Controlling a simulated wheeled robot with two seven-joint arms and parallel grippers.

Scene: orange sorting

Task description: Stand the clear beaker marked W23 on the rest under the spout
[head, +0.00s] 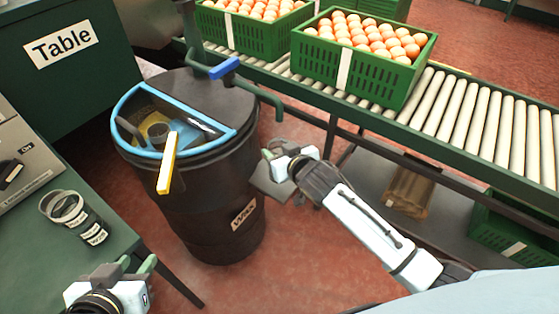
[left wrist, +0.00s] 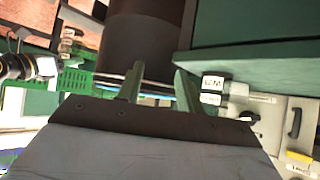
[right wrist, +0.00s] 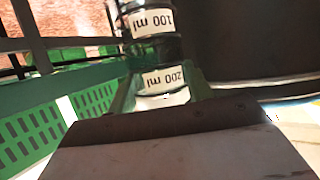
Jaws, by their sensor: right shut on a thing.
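My right gripper (head: 270,156) is shut on a clear beaker (right wrist: 158,50) with white 100 ml and 200 ml bands in the right wrist view. That beaker is hard to make out in the head view. A green spout (head: 279,108) with a blue lever comes down above the gripper; a grey plate (head: 268,187), perhaps the rest, shows just below. Contact between beaker and plate cannot be told. My left gripper (head: 138,268) is open and empty beside that table.
A roller conveyor (head: 470,130) with green egg-like orange crates (head: 375,85) runs behind. The green table (head: 95,190) is at left.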

